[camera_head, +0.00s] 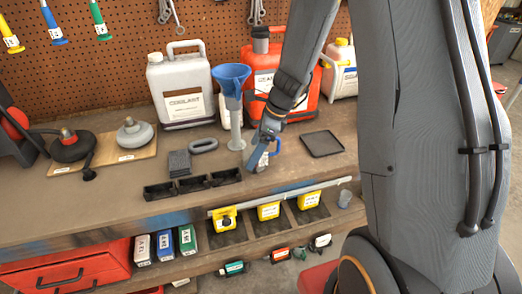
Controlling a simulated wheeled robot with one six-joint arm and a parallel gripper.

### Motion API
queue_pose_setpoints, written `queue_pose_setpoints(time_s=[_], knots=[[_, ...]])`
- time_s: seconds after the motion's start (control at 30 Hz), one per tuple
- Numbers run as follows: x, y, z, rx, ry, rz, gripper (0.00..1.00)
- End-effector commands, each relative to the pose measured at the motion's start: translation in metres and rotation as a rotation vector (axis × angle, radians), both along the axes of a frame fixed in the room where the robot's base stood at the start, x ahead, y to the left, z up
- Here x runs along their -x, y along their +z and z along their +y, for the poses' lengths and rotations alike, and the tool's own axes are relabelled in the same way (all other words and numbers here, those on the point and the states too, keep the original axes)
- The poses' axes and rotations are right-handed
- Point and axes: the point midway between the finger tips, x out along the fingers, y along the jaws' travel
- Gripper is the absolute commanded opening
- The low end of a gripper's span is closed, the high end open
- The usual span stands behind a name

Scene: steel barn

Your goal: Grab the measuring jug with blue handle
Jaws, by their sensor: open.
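The measuring jug (263,160) stands on the workbench, small and pale, with a blue handle (278,147) on its right side. It is partly hidden behind my gripper (254,163). My gripper points down at the jug from above, with its fingers over the jug's left part. It is open. I cannot tell whether a finger touches the jug or whether the jug is between the fingers.
A blue funnel (231,78) stands close left of my gripper. A white coolant canister (182,92) and a red canister (304,95) stand behind. A black tray (322,143) lies to the right, and black bins (193,184) lie front left. Yellow containers (268,211) sit below the bench edge.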

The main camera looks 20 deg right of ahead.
Motion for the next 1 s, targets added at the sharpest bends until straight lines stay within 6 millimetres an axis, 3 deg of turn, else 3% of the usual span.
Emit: queue_pose_setpoints(time_s=[0.2, 0.47, 0.73, 1.0], knots=[[-0.003, -0.02, 0.007, 0.001, 0.0, 0.0, 0.82], [-0.004, -0.021, 0.007, 0.002, 0.0, -0.002, 0.82], [-0.004, -0.021, 0.007, 0.001, 0.0, 0.0, 0.39], [-0.004, -0.021, 0.007, 0.001, -0.001, -0.002, 0.37]])
